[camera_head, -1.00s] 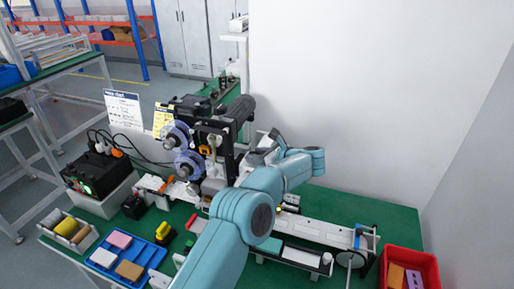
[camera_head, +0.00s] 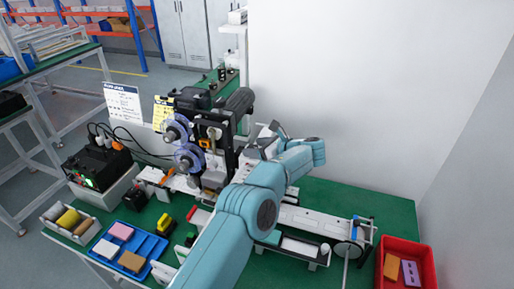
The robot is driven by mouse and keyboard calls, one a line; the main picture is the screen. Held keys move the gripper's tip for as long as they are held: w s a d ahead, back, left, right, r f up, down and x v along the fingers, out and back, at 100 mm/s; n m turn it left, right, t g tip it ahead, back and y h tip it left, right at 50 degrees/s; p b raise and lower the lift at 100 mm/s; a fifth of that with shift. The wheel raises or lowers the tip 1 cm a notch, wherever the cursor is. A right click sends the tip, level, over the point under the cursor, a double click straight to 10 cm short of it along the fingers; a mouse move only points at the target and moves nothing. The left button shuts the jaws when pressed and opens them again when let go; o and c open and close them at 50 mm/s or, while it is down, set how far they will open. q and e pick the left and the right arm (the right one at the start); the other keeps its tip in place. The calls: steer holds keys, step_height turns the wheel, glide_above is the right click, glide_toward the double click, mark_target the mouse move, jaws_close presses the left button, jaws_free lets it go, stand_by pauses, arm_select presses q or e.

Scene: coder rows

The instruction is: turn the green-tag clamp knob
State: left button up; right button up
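The coder machine (camera_head: 215,135) stands on the green bench, with two clear-rimmed reels (camera_head: 187,156) on its left side and a black column. I cannot make out the green-tag clamp knob; it is too small or hidden.
A white conveyor (camera_head: 318,223) runs right behind my arm. A red bin (camera_head: 430,262) stands at right. A blue tray (camera_head: 151,244), a grey bin (camera_head: 93,232) and a black box (camera_head: 95,167) with cables are at left. A white wall closes off the back right.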

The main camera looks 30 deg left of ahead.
arm_select(q)
steer(key=shift+d, duration=0.2)
steer(key=b+v, duration=0.1)
steer(key=v, duration=1.5)
steer(key=shift+a+r, duration=0.1)
steer(key=shift+r, duration=0.05)
